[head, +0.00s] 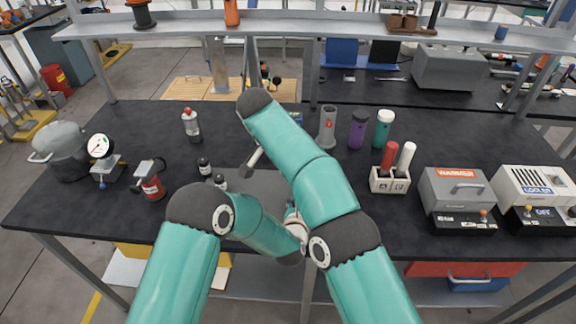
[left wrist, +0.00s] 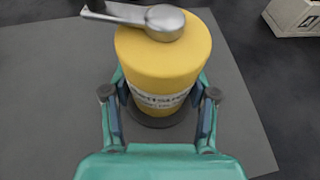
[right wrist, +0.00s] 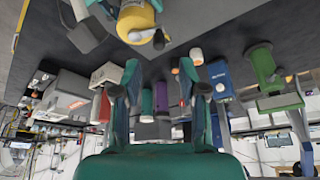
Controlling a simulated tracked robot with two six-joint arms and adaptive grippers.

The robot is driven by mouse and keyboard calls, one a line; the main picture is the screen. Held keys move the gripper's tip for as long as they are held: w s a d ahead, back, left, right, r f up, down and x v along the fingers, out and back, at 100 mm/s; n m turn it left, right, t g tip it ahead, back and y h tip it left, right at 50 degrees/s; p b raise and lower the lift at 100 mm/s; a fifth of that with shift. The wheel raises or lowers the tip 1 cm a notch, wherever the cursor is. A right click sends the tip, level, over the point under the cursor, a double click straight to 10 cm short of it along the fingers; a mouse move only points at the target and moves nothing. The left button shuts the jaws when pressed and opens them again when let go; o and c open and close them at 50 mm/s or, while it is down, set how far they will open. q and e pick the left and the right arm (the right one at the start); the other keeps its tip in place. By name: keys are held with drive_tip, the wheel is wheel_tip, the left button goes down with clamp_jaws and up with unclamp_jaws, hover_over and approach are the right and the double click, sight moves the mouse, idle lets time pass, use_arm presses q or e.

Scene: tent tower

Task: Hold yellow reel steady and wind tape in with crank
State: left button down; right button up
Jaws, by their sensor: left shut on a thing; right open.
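The yellow reel (left wrist: 165,65) stands upright on a grey mat (left wrist: 45,110) in the left wrist view, with a white lettered band round its lower part. Its silver crank (left wrist: 140,17) lies across the top and points left. My left gripper (left wrist: 160,98) is shut around the reel, one finger on each side. In the right wrist view the reel (right wrist: 136,20) shows at the top edge. My right gripper (right wrist: 160,90) is open and empty, apart from the reel. I cannot make out any loose tape.
A holder (head: 390,183) with red and white cylinders stands right of my arms, with a grey warmer box (head: 459,188) beyond. Bottles (head: 358,130) stand behind. A red can (head: 151,182) and small dark jars (head: 204,166) stand left.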

drive_tip(key=w+d+m+t+y, duration=0.4)
drive_tip(key=w+d+m+t, duration=0.1)
drive_tip(key=w, duration=0.6)
drive_tip(key=w+d+m+t+y, duration=0.4)
drive_tip(key=w+d+m+t, duration=0.15)
drive_tip(key=w, duration=0.55)
drive_tip(key=s+d+f+m+g+y, duration=0.1)
drive_tip(key=s+f+g+y, duration=0.25)
drive_tip(key=s, duration=0.35)
drive_tip(key=s+f+g+y, duration=0.2)
drive_tip(key=s+g+y, duration=0.3)
drive_tip(key=s, duration=0.2)
drive_tip(key=s+d+f+m+g+y, duration=0.1)
drive_tip(key=s+f+g+y, duration=0.1)
drive_tip(key=s+g+y, duration=0.35)
drive_tip(key=shift+t+h, duration=0.7)
drive_tip(key=shift+t, duration=0.15)
drive_tip(key=a, duration=1.1)
drive_tip(key=shift+s+f, duration=0.15)
drive_tip(key=shift+d+n, duration=0.1)
drive_tip(key=shift+n, duration=0.15)
clamp_jaws()
